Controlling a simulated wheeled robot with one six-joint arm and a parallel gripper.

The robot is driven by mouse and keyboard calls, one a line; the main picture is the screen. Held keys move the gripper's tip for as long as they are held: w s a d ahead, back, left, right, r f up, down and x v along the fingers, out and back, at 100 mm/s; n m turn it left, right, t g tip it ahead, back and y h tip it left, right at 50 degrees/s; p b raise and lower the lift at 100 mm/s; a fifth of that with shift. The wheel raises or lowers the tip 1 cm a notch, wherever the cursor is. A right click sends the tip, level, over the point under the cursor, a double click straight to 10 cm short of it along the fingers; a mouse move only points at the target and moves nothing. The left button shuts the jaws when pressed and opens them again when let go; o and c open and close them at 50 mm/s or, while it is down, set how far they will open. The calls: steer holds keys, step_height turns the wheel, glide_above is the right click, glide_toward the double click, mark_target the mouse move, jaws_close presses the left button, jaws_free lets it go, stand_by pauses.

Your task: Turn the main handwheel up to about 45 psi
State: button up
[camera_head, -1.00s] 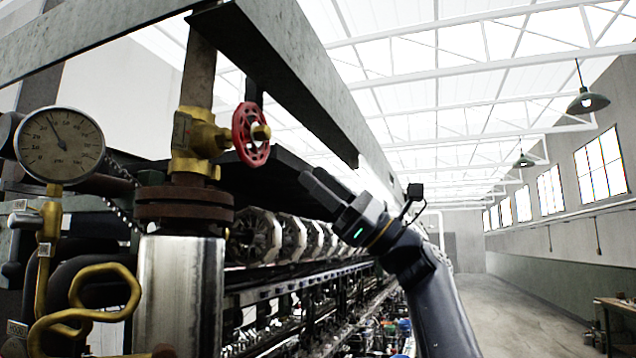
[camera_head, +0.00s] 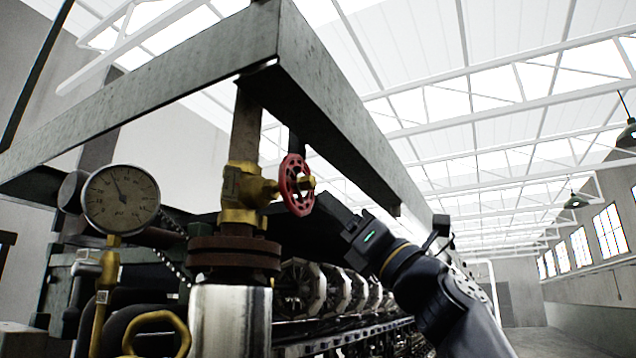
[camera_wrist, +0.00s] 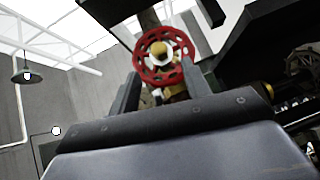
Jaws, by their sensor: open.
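The main handwheel (camera_head: 297,185) is a red spoked wheel on a brass valve body (camera_head: 243,187), set on a vertical pipe. In the wrist view the handwheel (camera_wrist: 165,56) faces me with its hub at the centre, seen ahead of and between my two open fingers. My gripper (camera_head: 328,196) is just right of the wheel in the head view; I cannot tell whether it touches the rim. In the wrist view my gripper (camera_wrist: 163,92) is open, with nothing held. The round gauge (camera_head: 121,199) has its needle pointing up and slightly left; its numbers are too small to read surely.
A grey steel beam frame (camera_head: 345,110) runs above and behind the valve. A rusty flange (camera_head: 234,254) and shiny cylinder (camera_head: 229,322) stand below it. A yellow looped handle (camera_head: 157,332) is at lower left. Open floor lies at far right.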

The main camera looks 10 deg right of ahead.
mark_target(314, 188)
steer(key=p+x, duration=0.3)
steer(key=x, duration=0.3)
steer(key=shift+w+r, duration=0.1)
steer(key=shift+r, duration=0.1)
steer(key=shift+c, duration=0.3)
steer(key=c, duration=0.9)
